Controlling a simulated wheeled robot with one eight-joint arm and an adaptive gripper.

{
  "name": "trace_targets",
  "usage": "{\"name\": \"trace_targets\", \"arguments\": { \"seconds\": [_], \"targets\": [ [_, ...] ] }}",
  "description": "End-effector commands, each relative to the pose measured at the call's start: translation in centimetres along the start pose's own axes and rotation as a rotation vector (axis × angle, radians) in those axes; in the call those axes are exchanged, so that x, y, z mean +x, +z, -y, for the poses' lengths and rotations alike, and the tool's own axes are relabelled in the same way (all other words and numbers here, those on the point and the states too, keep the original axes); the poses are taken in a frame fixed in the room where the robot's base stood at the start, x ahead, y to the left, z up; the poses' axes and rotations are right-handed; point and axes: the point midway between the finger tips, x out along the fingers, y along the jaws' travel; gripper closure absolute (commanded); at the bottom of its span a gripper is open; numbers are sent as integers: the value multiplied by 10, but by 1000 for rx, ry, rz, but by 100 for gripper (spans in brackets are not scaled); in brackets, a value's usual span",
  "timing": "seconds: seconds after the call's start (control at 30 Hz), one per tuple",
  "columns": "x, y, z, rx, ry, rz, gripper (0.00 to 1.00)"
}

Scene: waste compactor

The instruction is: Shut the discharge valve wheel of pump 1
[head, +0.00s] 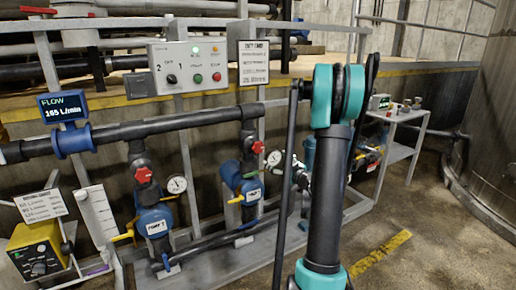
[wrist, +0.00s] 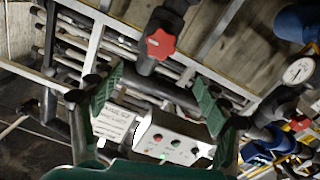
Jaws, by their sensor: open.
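In the head view a red valve wheel (head: 143,174) sits on the dark riser above the left blue pump (head: 155,222). A second red wheel (head: 258,147) sits above the right blue pump (head: 246,185). The pump labels are too small to read surely. In the wrist view one red lobed wheel (wrist: 160,44) on a dark pipe lies beyond my fingertips; I cannot tell which wheel it is. My gripper (wrist: 156,80) is open, with green pads spread and nothing between them. The wheel appears apart from both pads. In the head view my arm hides the gripper.
A grey control box (head: 188,67) hangs above the pipes, with a notice sign (head: 253,62) beside it. A blue flow display (head: 63,106) reads 165 L/min. A yellow device (head: 36,252) stands at lower left. A cart (head: 398,135) stands at right; nearby floor is clear.

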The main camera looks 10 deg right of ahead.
Motion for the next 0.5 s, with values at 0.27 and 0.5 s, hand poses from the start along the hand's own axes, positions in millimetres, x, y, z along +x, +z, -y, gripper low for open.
{"name": "trace_targets", "arguments": {
  "seconds": [0.27, 0.5],
  "targets": [
    [55, 0, 1, 1, -3, 0, 24],
    [102, 0, 2, 1, -3, 0, 24]
  ]
}}
